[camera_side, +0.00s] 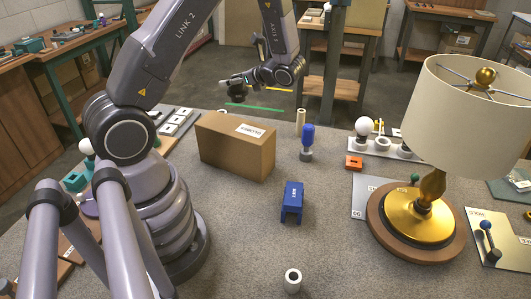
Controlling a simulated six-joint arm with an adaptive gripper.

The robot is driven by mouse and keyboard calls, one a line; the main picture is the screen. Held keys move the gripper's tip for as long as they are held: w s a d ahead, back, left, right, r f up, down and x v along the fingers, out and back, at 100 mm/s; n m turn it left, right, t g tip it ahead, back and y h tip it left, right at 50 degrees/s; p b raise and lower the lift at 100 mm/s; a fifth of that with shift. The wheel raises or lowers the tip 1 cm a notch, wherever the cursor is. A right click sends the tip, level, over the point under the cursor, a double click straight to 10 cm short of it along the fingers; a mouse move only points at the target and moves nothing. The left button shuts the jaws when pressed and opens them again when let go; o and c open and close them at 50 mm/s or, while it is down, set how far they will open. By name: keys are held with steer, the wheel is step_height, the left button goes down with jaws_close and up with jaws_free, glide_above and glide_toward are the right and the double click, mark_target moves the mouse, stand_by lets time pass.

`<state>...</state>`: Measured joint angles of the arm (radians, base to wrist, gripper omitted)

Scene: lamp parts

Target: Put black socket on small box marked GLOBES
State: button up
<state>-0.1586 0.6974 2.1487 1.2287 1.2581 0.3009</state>
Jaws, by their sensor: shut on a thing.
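The small cardboard box marked GLOBES (232,153) stands on the grey worktable, left of centre, with a white label whose lettering is upside down in this view. My gripper (229,85) is above and behind the box, pointing left and clear of it. It is shut on a small dark piece at its tip, which looks like the black socket, though it is too small and dark to make out clearly. The fingers are hard to tell from the piece.
A lamp with a cream shade (469,112) stands on a round wooden base at right. A blue bracket (292,202), a blue-topped upright tool (308,142) and a white ring (293,280) stand mid-table. A bulb rack (383,145) is behind. The table's front middle is largely clear.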

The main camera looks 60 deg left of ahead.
steer(key=shift+s+d+r, duration=0.45)
steer(key=shift+s+d, duration=0.05)
steer(key=shift+s, duration=0.25)
glide_above(229, 123)
step_height(229, 123, down, 8)
steer(key=shift+r, duration=0.2)
steer(key=shift+f, duration=0.15)
steer(key=o, duration=1.2)
steer(key=shift+c, duration=0.2)
